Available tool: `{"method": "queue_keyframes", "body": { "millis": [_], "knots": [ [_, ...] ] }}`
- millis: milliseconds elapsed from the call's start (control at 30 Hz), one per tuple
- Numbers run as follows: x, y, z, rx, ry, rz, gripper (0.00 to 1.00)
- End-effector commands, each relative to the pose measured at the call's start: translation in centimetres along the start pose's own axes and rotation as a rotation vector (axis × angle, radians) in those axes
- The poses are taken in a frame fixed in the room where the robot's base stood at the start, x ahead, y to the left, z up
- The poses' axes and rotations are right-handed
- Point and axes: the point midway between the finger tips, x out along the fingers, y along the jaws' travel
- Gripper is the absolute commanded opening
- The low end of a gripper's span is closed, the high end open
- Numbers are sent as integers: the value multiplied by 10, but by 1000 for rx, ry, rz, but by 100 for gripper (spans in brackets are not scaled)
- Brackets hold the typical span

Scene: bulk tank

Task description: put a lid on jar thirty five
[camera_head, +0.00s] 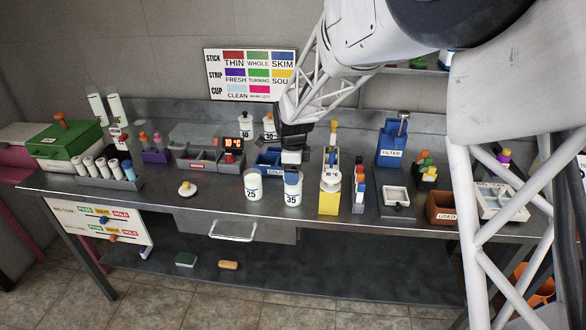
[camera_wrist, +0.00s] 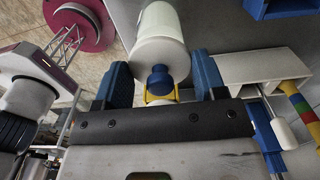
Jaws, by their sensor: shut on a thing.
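Jar thirty five (camera_head: 292,198) is a white jar marked 35, upright near the bench's front edge. My gripper (camera_head: 292,177) is at its top, pointing down, and a blue finger hides that part in the head view. In the wrist view my two blue fingers (camera_wrist: 160,84) stand either side of a white round lid (camera_wrist: 152,54) with a blue knob, with a yellow part by the knob. The lid is in line with a white jar body (camera_wrist: 162,20) beyond it. I cannot tell whether lid and jar touch.
Jar 25 (camera_head: 252,190) stands close on the left. A yellow stand (camera_head: 329,203) is close on the right. Another white lid (camera_head: 187,189) lies on the bench further left. A blue bin (camera_head: 268,163) is behind. The bench front around that lid is clear.

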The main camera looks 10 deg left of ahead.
Motion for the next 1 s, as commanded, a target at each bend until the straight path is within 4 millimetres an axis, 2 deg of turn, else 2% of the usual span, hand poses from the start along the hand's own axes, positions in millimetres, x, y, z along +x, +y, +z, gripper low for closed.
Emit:
{"method": "queue_keyframes", "body": {
  "millis": [567,600,733,767,1000],
  "knots": [
    [4,0,0,0,0,0,42],
    [4,0,0,0,0,0,70],
    [4,0,0,0,0,-1,90],
    [4,0,0,0,0,-1,94],
    [4,0,0,0,0,-1,94]
  ]
}}
